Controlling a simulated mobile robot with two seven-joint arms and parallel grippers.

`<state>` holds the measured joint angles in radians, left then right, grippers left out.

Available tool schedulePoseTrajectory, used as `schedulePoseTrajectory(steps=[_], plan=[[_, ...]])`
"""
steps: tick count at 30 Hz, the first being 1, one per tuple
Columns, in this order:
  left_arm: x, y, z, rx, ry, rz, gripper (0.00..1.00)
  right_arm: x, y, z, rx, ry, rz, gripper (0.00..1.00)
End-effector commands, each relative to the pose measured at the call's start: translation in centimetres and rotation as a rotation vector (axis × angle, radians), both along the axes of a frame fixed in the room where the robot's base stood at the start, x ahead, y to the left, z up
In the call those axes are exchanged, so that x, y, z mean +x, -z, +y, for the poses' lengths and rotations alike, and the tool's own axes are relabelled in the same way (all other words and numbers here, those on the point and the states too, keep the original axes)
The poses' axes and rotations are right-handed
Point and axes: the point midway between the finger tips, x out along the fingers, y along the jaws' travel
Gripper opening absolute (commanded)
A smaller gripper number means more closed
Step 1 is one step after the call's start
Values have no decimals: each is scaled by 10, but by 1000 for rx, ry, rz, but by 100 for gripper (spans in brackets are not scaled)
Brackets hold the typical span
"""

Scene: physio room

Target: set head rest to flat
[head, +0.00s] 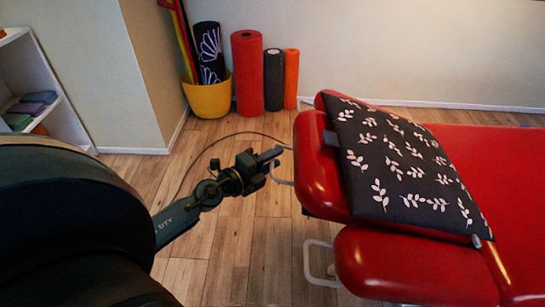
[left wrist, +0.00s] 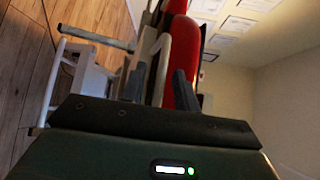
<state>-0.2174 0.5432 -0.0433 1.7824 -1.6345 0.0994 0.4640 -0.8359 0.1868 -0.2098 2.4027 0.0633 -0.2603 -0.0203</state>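The red padded head rest (head: 315,175) is at the left end of the red treatment table (head: 520,180). A black cushion with white leaves (head: 400,165) covers much of it. A pale metal handle (head: 281,180) sticks out from the head rest's left side. My left gripper (head: 274,158) is just left of the head rest, close to this handle. In the left wrist view its two fingers (left wrist: 160,86) stand apart, with a pale bar (left wrist: 158,62) showing between or just beyond them; contact cannot be told. The red pad's edge (left wrist: 186,60) is close by. My right gripper is not in view.
A second red pad (head: 410,268) with a pale metal loop (head: 315,262) is at the near side. A yellow tub (head: 208,98) and rolled mats (head: 247,72) stand by the back wall. A shelf (head: 70,118) is at left. The wooden floor between is mostly clear, with a thin cable.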

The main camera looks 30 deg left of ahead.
Motion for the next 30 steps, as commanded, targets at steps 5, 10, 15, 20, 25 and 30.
schedulePoseTrajectory(steps=[5,10,15,20,25,30], plan=[[2,1,-1,-1,1,1,31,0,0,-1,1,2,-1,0],[2,0,-1,-1,0,0,29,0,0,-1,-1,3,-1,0],[2,0,-1,-1,0,0,15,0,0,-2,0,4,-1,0],[2,0,-1,-1,0,0,2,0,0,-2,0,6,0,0],[2,0,-1,-1,0,0,0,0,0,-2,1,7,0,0],[2,0,-1,-1,0,0,0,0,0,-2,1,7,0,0]])
